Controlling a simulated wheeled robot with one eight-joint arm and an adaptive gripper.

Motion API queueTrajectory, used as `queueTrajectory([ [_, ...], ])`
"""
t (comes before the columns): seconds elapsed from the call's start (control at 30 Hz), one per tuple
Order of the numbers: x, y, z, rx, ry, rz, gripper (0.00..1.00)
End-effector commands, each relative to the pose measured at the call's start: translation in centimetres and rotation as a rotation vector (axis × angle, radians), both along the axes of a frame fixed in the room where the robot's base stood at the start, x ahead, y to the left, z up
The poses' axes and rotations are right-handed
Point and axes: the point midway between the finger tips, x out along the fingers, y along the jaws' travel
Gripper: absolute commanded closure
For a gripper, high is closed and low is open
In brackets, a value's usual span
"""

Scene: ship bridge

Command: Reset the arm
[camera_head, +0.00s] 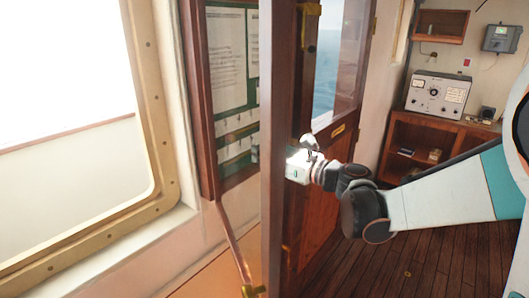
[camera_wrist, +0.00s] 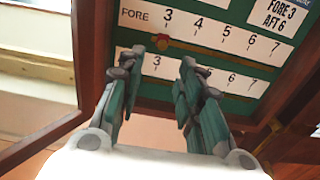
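My gripper (camera_wrist: 162,60) is open in the wrist view. Its two dark green fingers stand apart, and I see nothing held between them. They point at a green board (camera_wrist: 240,62) with white number strips, one labelled FORE. I cannot tell whether the fingers touch the board. In the head view my gripper's white body (camera_head: 297,168) is beside a dark wooden post (camera_head: 273,230); its fingers are not clear there. My arm stretches in from the right.
A wood-framed notice board (camera_head: 228,60) hangs on the wall between a large window (camera_head: 70,130) and the post. A wooden door (camera_head: 322,225) with a glass pane is behind my gripper. A shelf (camera_head: 415,135) with a radio-like box (camera_head: 437,95) stands at the right. Plank floor (camera_head: 430,265) is clear.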

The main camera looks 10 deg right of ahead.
Motion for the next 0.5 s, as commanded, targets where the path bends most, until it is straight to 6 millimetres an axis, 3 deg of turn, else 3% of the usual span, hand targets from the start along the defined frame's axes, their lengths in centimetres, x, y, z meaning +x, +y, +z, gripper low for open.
queueTrajectory([
  [0.13, -0.3, 0.1, -0.2, -0.03, -0.011, 0.002, 0.67],
  [0.23, -1.7, 0.5, -1.0, -0.14, -0.051, 0.012, 0.67],
  [0.5, -9.1, 0.8, -6.3, -0.763, -0.286, 0.128, 0.67],
])
